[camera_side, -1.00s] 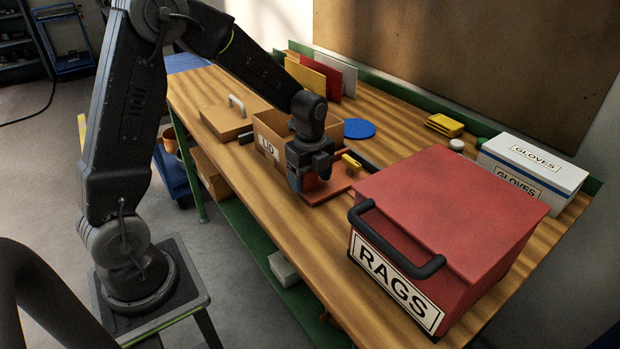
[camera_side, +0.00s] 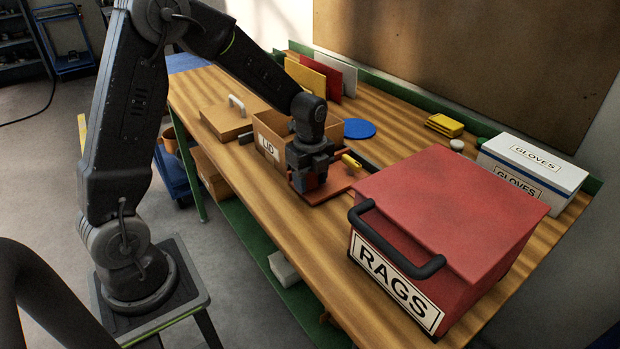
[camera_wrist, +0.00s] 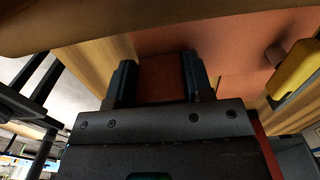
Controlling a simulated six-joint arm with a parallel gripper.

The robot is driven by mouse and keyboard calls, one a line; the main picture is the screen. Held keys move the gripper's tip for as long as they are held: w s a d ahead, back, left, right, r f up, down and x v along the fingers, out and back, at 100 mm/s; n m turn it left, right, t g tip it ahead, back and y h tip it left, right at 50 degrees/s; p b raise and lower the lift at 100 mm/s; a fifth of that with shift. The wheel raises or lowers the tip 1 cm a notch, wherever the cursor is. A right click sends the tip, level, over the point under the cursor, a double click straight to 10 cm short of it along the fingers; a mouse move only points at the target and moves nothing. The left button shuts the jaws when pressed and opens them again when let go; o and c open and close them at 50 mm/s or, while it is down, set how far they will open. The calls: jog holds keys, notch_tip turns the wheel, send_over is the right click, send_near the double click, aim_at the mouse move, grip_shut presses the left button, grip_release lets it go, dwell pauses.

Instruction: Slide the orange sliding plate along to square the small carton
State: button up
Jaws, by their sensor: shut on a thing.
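The orange sliding plate (camera_side: 341,180) lies on the wooden bench, left of the red box. My gripper (camera_side: 308,182) is at the plate's left part, with its fingers pointing down. In the wrist view my gripper (camera_wrist: 159,80) is shut on an orange-red upright piece (camera_wrist: 160,78), which looks like part of the plate; the plate's flat surface (camera_wrist: 225,45) spreads beyond it. An open cardboard carton (camera_side: 268,145) with a black-lettered label stands just behind and left of my gripper. My gripper hides part of the carton and plate. Whether plate and carton touch, I cannot tell.
A large red RAGS box (camera_side: 455,205) with a black handle stands close on the right. A yellow piece (camera_side: 351,161) sits at the plate's back edge. The bench front strip (camera_side: 270,195) is clear.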

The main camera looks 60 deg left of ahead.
jog(key=shift+a, duration=2.3)
jog(key=shift+c, duration=0.4)
jog(key=o, duration=1.3)
notch_tip(320, 180, up, 14)
jog(key=shift+f, duration=0.1)
jog(key=shift+d, duration=0.1)
jog(key=s+d+r+n+t, duration=0.1)
jog(key=s+d+n+t, duration=0.1)
jog(key=s+d+n, duration=0.2)
jog(key=s+d+r+n+t, duration=0.1)
jog(key=s+d+n, duration=0.3)
jog(key=s+n, duration=0.4)
jog(key=s+d+r+n+t, duration=0.1)
jog(key=s+d+n+t, duration=0.1)
jog(key=s+d+n, duration=0.3)
jog(key=shift+s+r+n+t, duration=0.15)
jog(key=shift+s+n, duration=0.1)
jog(key=shift+s, duration=0.3)
jog(key=shift+s+r+n+t, duration=0.15)
jog(key=shift+s+n, duration=0.1)
jog(key=shift+s, duration=0.25)
